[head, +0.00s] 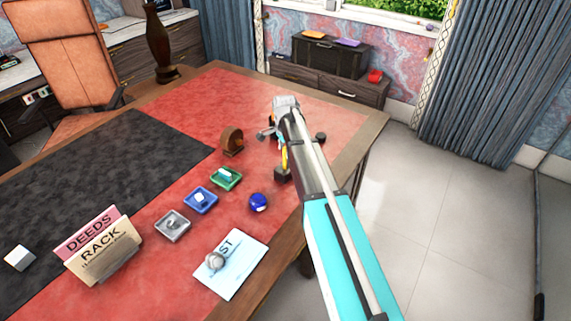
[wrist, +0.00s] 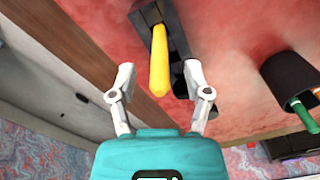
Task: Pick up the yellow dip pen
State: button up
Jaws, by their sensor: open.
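The yellow dip pen (wrist: 159,62) rests in a dark stand (wrist: 176,22) on the red desk top. In the wrist view its near end sticks out toward my gripper (wrist: 158,76). My gripper is open, with one pale finger on each side of the pen's line and no visible contact. In the head view a small part of the pen (head: 284,157) shows beside my arm, above the black base (head: 283,175). My arm hides much of the pen and stand there.
The wooden desk edge (head: 352,165) runs close by.

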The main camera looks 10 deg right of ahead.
aim_at(285, 162)
jog(key=shift+f+b, duration=0.95)
jog(key=shift+f, duration=0.3)
grip_shut()
